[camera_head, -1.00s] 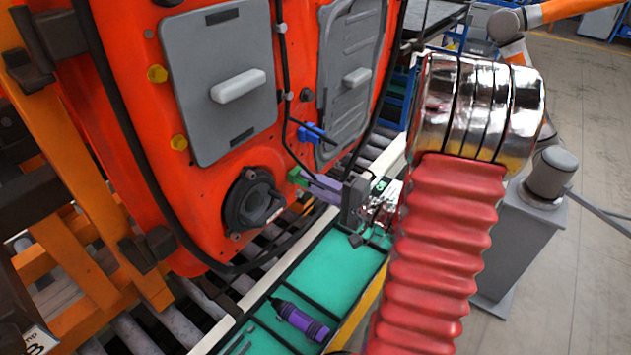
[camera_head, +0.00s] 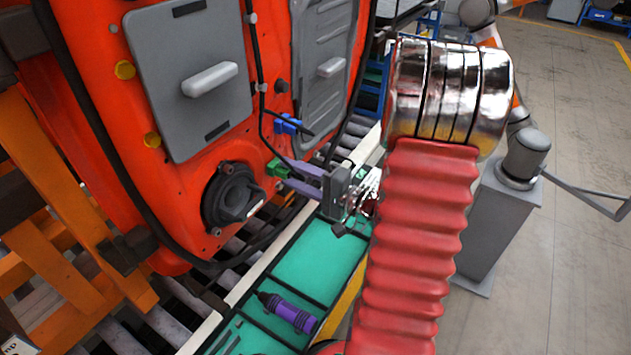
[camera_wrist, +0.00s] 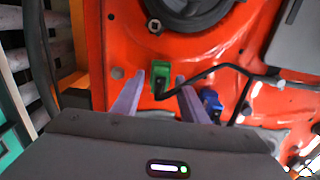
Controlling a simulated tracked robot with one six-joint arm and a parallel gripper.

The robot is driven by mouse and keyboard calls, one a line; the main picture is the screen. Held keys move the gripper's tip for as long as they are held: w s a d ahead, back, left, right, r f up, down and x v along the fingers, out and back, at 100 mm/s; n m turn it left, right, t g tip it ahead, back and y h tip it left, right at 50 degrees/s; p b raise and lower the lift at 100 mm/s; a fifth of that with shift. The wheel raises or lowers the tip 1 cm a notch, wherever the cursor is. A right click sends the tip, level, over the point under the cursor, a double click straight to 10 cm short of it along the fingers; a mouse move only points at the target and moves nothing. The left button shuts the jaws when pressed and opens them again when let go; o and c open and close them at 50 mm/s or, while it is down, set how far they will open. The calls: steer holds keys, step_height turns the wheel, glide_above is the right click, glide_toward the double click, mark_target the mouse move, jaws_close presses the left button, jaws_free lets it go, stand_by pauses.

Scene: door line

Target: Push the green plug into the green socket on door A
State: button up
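A green connector (camera_head: 277,168) is at the lower part of the orange door, right of the round black speaker. In the wrist view the green connector (camera_wrist: 160,73) lies between my fingertips, with a black cable running to it from the right. I cannot clearly tell plug from socket, or whether the plug is fully seated. My gripper (camera_head: 292,178) points at the door with its purple fingers near the green part. In the wrist view my gripper (camera_wrist: 160,76) is open, with gaps between both fingertips and the green part.
A blue connector (camera_head: 288,123) sits on the door above the green one, and right of my fingers in the wrist view. The black speaker (camera_head: 231,194) protrudes at left. Below, a green tray (camera_head: 320,262) holds a purple tool (camera_head: 291,313). Rollers run under the door.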

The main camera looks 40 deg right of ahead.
steer(key=v, duration=1.3)
steer(key=shift+d, duration=0.15)
steer(key=shift+s, duration=0.25)
steer(key=v, duration=1.3)
steer(key=shift+s+d, duration=0.15)
steer(key=shift+s, duration=0.15)
